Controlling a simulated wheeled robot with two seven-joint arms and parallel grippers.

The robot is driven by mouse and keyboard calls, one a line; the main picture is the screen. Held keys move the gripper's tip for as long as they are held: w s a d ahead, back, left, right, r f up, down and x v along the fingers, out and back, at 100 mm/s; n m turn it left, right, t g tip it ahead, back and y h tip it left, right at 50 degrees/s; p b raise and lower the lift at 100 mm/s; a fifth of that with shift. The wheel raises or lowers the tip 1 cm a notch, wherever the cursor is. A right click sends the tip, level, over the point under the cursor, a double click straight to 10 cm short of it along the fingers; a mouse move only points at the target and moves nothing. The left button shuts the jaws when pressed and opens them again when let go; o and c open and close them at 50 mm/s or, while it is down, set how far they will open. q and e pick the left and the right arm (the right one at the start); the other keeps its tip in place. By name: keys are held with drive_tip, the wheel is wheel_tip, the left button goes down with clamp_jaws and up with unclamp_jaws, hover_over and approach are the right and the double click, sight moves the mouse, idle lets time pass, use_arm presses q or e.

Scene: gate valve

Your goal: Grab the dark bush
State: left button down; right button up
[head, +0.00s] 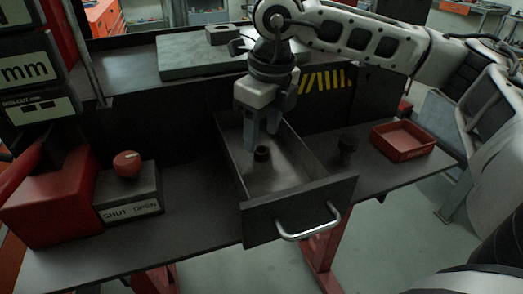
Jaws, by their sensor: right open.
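The dark bush (262,154) is a small dark ring with an open top, standing inside the open grey drawer (300,206). My right gripper (261,140) reaches down into the drawer from above. Its jaws are open, with the fingertips just behind and above the bush in the picture. I see no grip on the bush, and whether a finger touches it I cannot tell. My left gripper is not in view.
A red tray (403,140) and a small dark part (347,147) stand right of the drawer. A block marked SHUT OPEN (130,208) with a red knob (127,164) stands left, beside a red box (52,208). A grey slab (195,62) lies behind.

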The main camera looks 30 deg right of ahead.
sight(261, 149)
drive_tip(key=shift+w+d+f, duration=0.1)
drive_tip(key=shift+w+f, duration=0.1)
drive_tip(key=shift+f, duration=1.7)
drive_tip(key=c, duration=1.1)
drive_tip(key=shift+r, duration=0.2)
